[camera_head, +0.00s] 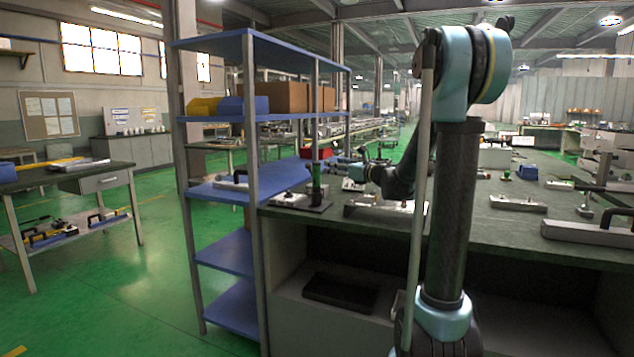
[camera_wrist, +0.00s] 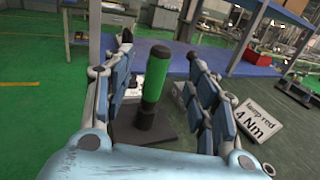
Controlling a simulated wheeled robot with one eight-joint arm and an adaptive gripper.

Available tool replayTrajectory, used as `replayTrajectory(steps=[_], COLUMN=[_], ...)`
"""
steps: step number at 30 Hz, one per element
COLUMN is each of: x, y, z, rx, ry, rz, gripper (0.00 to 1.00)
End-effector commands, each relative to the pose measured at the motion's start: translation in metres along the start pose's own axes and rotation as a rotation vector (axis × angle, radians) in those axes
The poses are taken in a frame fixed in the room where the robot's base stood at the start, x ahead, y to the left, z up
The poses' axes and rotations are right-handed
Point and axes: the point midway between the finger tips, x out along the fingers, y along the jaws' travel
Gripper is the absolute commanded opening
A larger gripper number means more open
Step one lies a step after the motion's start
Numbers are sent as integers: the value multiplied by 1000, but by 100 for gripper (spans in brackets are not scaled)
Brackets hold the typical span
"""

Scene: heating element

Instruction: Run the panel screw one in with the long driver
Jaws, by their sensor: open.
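A driver with a green grip (camera_wrist: 156,75) stands upright in a black stand (camera_wrist: 145,127) in the wrist view. In the head view the driver (camera_head: 316,182) stands near the left end of the workbench. My gripper (camera_wrist: 158,48) is open, with one finger on each side of the green grip in the picture. Whether the fingers touch the grip cannot be told. In the head view my gripper (camera_head: 338,163) reaches left to the driver and is small. Whether this is the long driver is not clear. I cannot make out panel screw one.
A white sign (camera_wrist: 252,118) reading "lamp red 4 Nm" lies right of the stand. A blue shelf rack (camera_head: 250,117) stands close at the bench's left end. The dark workbench (camera_head: 480,225) carries several metal parts, including a grey block (camera_head: 518,203).

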Motion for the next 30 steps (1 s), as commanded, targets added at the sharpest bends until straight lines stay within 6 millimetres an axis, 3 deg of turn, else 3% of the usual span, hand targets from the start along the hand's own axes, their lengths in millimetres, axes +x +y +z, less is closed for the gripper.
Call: replayTrajectory(steps=[9, 20, 30], x=[53, 72, 113], y=[1, -1, -3], z=[0, -1, -4], rx=[-1, -2, -2], ry=[1, 1, 1], rz=[2, 2, 2], gripper=[53, 53, 53])
